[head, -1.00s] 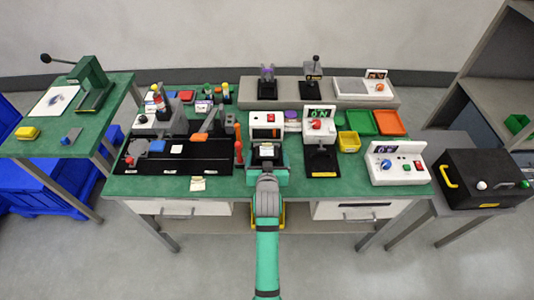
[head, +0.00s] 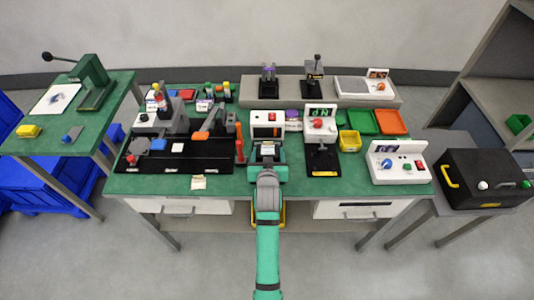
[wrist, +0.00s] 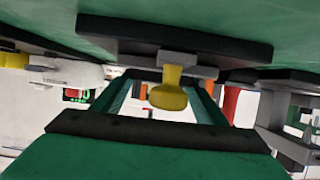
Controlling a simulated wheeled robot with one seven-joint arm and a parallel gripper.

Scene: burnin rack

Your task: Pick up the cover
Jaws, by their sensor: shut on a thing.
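My gripper (wrist: 170,100) shows in the wrist view as green and dark parts around a yellow knob (wrist: 168,95). The knob joins a grey block above a dark slab (wrist: 175,38), and I take it as the cover's handle. My gripper is shut on it; the exact contact of the fingers is hard to see. In the head view my gripper (head: 268,160) is over the front of the table, just before a white box with a red button (head: 267,118). My own wrist hides most of the cover there. I cannot tell whether the slab touches the table.
The green table (head: 225,188) is crowded. A black tray (head: 215,165) lies left, with a red-handled tool (head: 239,143) beside my gripper. A white control box (head: 398,165) is at the right edge.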

